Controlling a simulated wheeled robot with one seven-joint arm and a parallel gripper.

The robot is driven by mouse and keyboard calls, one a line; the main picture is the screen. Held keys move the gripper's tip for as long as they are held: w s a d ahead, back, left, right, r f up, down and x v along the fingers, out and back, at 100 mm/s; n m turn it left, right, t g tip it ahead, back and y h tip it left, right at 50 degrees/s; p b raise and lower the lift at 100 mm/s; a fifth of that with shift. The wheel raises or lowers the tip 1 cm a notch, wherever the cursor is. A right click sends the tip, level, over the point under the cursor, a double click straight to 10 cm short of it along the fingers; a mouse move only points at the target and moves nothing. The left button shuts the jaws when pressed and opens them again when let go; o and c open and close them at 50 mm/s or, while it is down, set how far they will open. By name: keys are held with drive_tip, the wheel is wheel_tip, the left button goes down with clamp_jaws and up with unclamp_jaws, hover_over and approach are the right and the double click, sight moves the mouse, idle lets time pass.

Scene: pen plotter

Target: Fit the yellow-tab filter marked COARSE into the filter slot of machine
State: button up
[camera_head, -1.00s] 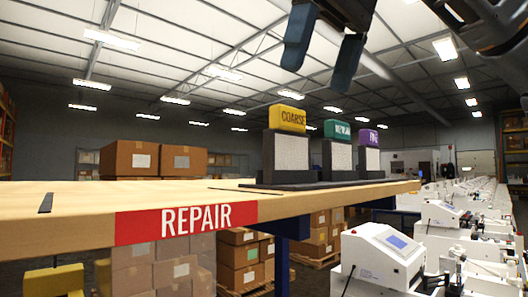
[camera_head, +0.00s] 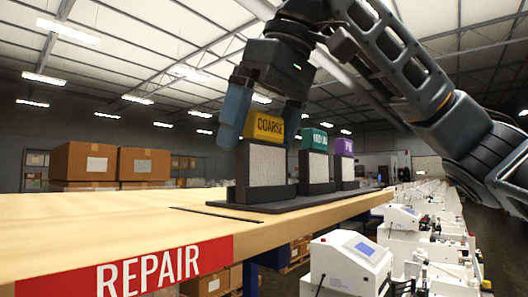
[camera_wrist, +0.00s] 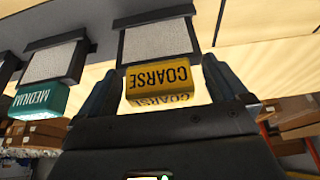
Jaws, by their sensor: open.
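The COARSE filter (camera_head: 264,164) has a yellow tab and a pale mesh panel. It stands upright in a dark rack (camera_head: 285,205) on the REPAIR table. My gripper (camera_head: 262,122) is open, with one finger on each side of the yellow tab. In the wrist view, the tab (camera_wrist: 160,76) sits between the two open fingers (camera_wrist: 163,90), with a gap visible on each side. The teal MEDIUM filter (camera_head: 314,158) and a purple-tab filter (camera_head: 344,162) stand beside it in the rack. I cannot make out a filter slot on a machine.
The wooden table (camera_head: 90,222) is clear to the left of the rack. White machines (camera_head: 350,262) stand in a row at the right, below the table top. Cardboard boxes (camera_head: 85,163) are stacked behind the table.

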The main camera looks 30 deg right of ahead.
drive_tip(key=shift+w+f, duration=0.1)
drive_tip(key=shift+f, duration=0.05)
drive_tip(key=c, duration=0.7)
